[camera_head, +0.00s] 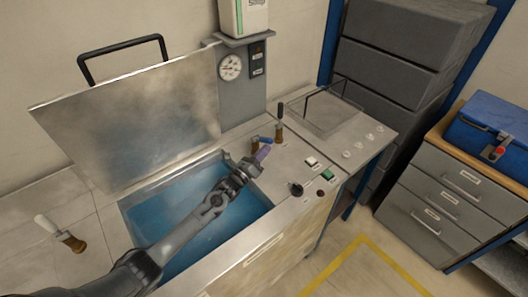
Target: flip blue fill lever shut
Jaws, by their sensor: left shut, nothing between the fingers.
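The blue fill lever (259,139) is a small blue handle on the deck behind the basin, beside a brass valve with an upright black handle. It is partly hidden and its exact angle is hard to tell. My left gripper (262,153) is shut and empty, just in front of the blue lever in the picture. Whether it touches the lever cannot be told. My left arm reaches over the basin from the bottom left. My right gripper is not in view.
The basin (150,213) holds blue water, with its metal lid (135,120) raised behind it. The black-handled valve (279,124) stands close right of the blue lever. Switches (312,162) and a black knob (296,188) sit right of the gripper. A gauge panel (243,82) rises behind.

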